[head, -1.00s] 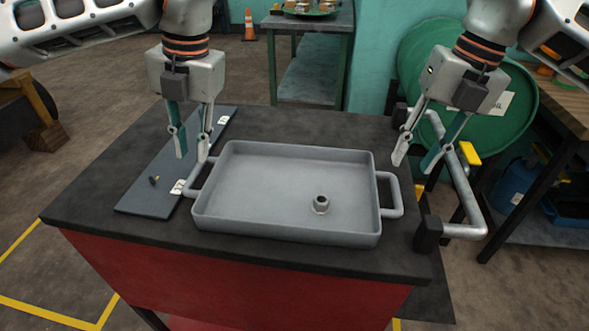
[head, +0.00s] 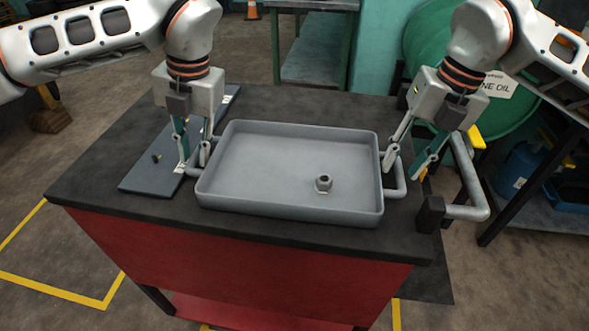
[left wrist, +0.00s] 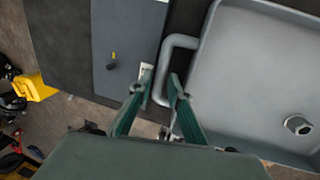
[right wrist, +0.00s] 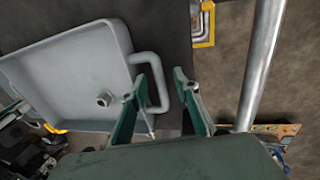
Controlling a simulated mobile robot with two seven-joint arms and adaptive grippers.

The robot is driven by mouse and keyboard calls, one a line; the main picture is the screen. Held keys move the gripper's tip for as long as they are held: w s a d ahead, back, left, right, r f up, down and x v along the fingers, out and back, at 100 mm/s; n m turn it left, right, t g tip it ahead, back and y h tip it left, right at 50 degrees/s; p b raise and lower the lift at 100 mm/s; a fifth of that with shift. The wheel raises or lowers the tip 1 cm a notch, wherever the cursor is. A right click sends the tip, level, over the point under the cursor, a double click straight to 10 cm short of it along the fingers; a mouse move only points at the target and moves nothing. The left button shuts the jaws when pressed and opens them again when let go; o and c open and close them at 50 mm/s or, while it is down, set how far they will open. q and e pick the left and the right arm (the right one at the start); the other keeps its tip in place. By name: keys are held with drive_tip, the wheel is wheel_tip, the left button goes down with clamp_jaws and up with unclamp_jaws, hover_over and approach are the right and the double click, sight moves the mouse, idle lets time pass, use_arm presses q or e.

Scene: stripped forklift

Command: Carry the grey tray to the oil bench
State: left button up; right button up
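The grey tray (head: 290,205) rests flat on the black top of a red cart (head: 130,115), with a small metal fitting (head: 323,183) inside it. My left gripper (head: 194,166) is open, its fingers either side of the tray's left handle; the left wrist view shows this handle (left wrist: 163,65) between the fingertips. My right gripper (head: 405,163) is open at the right handle (head: 396,180). In the right wrist view this handle (right wrist: 160,90) lies between the fingers, closer to the left one. I cannot tell for certain which bench is the oil bench.
A dark flat panel (head: 150,178) lies left of the tray. The cart's push bar (head: 470,180) stands at right. A green drum labelled oil (head: 425,40) and a bench (head: 577,105) are beyond. A green-legged table (head: 310,50) stands behind.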

use_arm(q)
drive_tip(key=shift+a+f, duration=0.1)
drive_tip(key=shift+f, duration=0.3)
use_arm(e)
drive_tip(key=shift+a+f, duration=0.1)
drive_tip(key=shift+f, duration=0.35)
use_arm(q)
clamp_jaws()
use_arm(e)
drive_tip(key=c, duration=0.5)
clamp_jaws()
